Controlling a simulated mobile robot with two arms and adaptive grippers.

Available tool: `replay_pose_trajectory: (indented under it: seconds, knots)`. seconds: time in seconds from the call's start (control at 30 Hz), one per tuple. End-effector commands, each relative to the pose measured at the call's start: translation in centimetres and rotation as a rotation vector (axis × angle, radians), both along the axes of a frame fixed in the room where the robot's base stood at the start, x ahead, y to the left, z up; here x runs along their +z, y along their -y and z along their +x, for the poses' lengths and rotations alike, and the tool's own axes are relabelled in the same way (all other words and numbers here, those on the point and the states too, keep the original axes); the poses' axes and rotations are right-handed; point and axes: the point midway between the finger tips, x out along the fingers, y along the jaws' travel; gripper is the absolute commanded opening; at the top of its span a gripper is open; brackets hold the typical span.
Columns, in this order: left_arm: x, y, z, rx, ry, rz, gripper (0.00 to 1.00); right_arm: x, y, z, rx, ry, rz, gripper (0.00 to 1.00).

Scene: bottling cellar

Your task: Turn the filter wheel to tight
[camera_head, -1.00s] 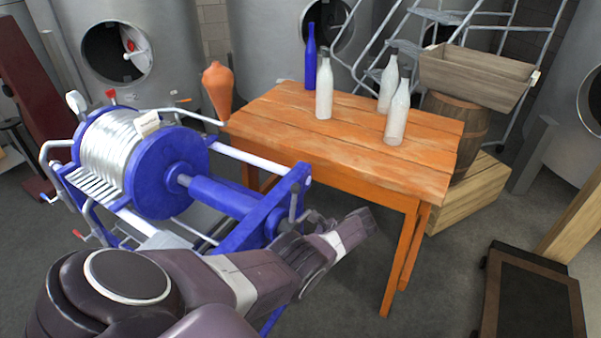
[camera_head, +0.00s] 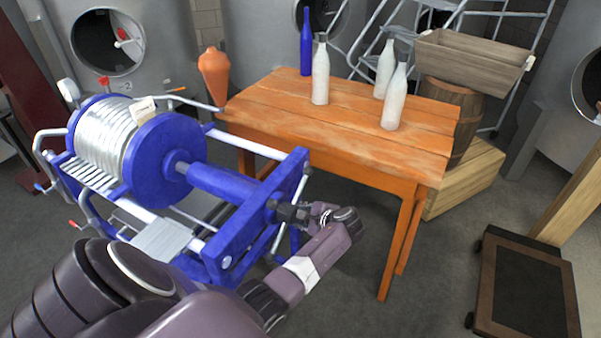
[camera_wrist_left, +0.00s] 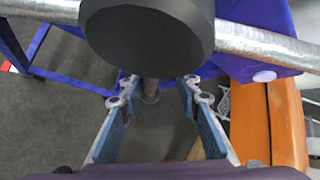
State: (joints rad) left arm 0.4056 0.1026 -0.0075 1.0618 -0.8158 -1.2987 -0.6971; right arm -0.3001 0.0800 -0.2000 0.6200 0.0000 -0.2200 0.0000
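The filter wheel is at the near end of the blue filter press, with a dark round hub (camera_head: 290,212) and silver bars (camera_head: 301,184) standing out from it. My left gripper (camera_head: 322,210) is just right of the hub. In the left wrist view the hub (camera_wrist_left: 147,32) fills the top middle, with bars to left and right (camera_wrist_left: 262,45). My left gripper (camera_wrist_left: 160,84) is open there, its fingers below the hub. A short greyish bar (camera_wrist_left: 149,90) shows in the gap between the fingertips; I cannot tell whether they touch it. My right gripper is not in view.
The blue press frame (camera_head: 255,215) is close to my left forearm. An orange wooden table (camera_head: 340,125) with several bottles stands just behind and right of the wheel. A dark wheeled platform (camera_head: 525,295) is at lower right. The floor between them is clear.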

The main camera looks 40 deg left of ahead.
Motion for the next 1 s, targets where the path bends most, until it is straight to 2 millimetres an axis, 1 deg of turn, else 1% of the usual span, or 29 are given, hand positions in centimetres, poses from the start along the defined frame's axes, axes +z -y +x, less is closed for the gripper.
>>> replay_pose_trajectory:
  seconds: [0.03, 0.1, 0.57, 0.73, 1.0]
  knots:
    - [-0.1, -0.1, 0.3, -0.002, 0.027, 0.007, 0.29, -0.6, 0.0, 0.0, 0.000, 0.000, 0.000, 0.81]
    - [0.2, -0.1, 0.4, -0.001, 0.051, 0.012, 0.29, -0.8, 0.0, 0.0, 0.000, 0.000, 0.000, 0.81]
    - [0.7, -0.1, 0.6, -0.002, 0.073, 0.018, 0.29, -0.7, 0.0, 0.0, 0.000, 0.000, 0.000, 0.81]
    - [1.3, 0.5, 0.5, -0.002, 0.072, 0.017, 0.29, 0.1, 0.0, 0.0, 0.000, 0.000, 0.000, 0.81]
    - [2.4, 2.0, 0.1, -0.002, 0.069, 0.015, 0.29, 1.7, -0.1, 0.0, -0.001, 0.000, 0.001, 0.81]
